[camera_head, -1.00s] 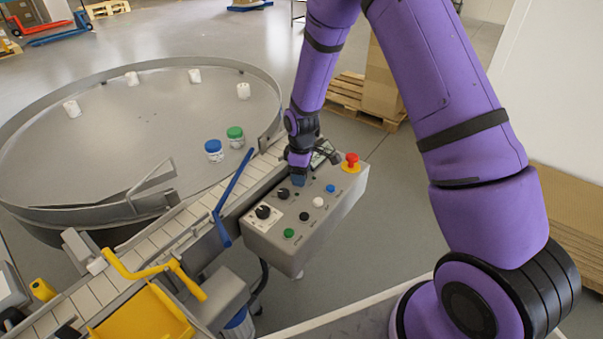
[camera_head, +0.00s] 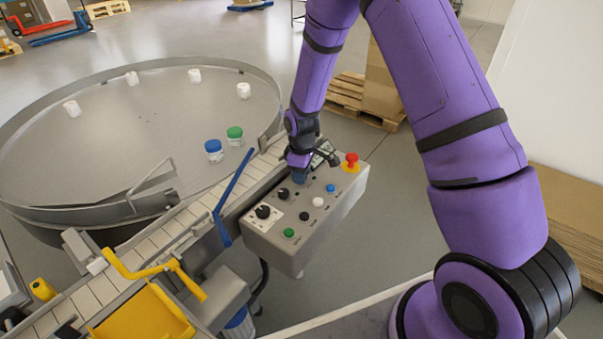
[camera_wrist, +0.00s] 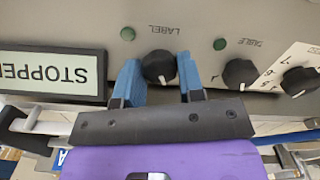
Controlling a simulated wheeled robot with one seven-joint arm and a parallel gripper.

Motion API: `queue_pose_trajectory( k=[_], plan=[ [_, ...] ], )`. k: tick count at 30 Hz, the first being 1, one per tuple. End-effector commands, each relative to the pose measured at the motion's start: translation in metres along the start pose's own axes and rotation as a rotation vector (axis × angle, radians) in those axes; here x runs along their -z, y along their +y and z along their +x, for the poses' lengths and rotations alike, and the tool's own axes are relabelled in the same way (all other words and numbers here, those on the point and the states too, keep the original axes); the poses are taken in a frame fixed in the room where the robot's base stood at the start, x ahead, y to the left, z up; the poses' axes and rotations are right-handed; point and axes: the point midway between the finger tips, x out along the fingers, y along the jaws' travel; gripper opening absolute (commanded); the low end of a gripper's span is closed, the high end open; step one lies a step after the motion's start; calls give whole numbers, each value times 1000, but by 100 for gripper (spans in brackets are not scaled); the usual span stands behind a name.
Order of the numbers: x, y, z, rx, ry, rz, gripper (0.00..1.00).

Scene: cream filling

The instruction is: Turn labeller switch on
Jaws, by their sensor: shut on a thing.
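The labeller switch (camera_wrist: 158,66) is a round black knob with a white mark, under the word LABEL, in the wrist view. The blue fingers of my gripper (camera_wrist: 160,74) are on both sides of it, shut on it. The white mark points toward the gripper's palm, slightly to the right. In the head view my gripper (camera_head: 299,179) reaches down to the far end of the grey control box (camera_head: 290,256) and hides the switch there.
A display (camera_wrist: 60,75) reading STOPPED, upside down, is left of the switch. The TABLE knob (camera_wrist: 240,74) and a numbered dial (camera_wrist: 299,80) are to the right. A red emergency button (camera_head: 352,158) stands close to my gripper. The conveyor (camera_head: 185,217) runs alongside.

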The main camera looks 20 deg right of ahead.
Motion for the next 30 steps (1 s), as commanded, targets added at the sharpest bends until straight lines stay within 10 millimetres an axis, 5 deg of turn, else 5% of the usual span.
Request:
queue_pose_trajectory(
  k=[30],
  plan=[
    [0, 0, 0, -1, 0, 840, 12]
  ],
)
